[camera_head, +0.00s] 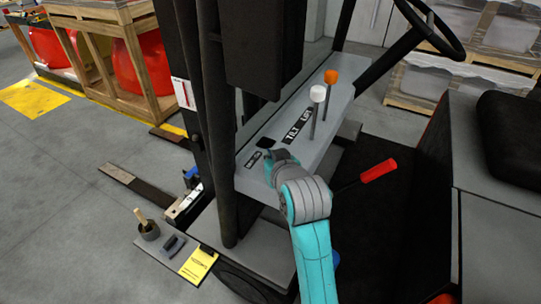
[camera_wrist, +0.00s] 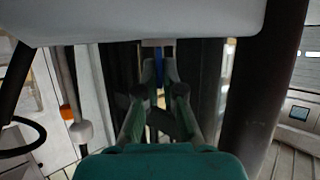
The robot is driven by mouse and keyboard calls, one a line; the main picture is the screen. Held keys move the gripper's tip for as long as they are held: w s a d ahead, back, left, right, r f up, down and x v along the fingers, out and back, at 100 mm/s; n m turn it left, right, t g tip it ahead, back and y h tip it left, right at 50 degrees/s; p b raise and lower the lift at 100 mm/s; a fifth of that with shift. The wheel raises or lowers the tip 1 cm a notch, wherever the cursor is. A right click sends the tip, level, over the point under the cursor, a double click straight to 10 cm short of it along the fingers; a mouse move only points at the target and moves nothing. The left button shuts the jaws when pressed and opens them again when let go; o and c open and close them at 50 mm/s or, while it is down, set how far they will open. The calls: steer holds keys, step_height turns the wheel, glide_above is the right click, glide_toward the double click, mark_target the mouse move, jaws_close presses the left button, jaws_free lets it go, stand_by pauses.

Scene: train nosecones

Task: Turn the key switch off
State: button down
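The grey control panel (camera_head: 300,125) of a forklift carries a small black square fitting (camera_head: 266,142) near its lower left end, with a dark label (camera_head: 253,159) beside it. I cannot tell for sure whether this fitting is the key switch; no key shows clearly. My gripper (camera_head: 271,156) is at this end of the panel, right by the fitting and label. In the wrist view my gripper (camera_wrist: 159,72) has its fingertips close together just under a pale surface, with a narrow blue strip between or behind them. Whether they grip anything is unclear.
Levers with a white knob (camera_head: 318,93) and an orange knob (camera_head: 331,76) rise from the panel. A dark mast post (camera_head: 222,150) stands close left of my arm. A red-handled lever (camera_head: 379,171) is at right. The steering wheel (camera_head: 432,28) is at upper right.

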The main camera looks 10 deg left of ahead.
steer(key=shift+d+n+y, duration=0.1)
steer(key=shift+n+y, duration=0.2)
steer(key=n+g+y, duration=0.2)
steer(key=n+y, duration=0.1)
steer(key=shift+w+d+g, duration=0.2)
steer(key=shift+g, duration=0.1)
steer(key=n+g+y, duration=0.3)
steer(key=n+g, duration=0.1)
steer(key=n, duration=0.1)
steer(key=shift+w+g, duration=0.15)
steer(key=shift+g, duration=0.25)
steer(key=shift+n+y, duration=0.3)
steer(key=c, duration=1.3)
jaws_free()
steer(key=v, duration=1.2)
steer(key=shift+w, duration=0.1)
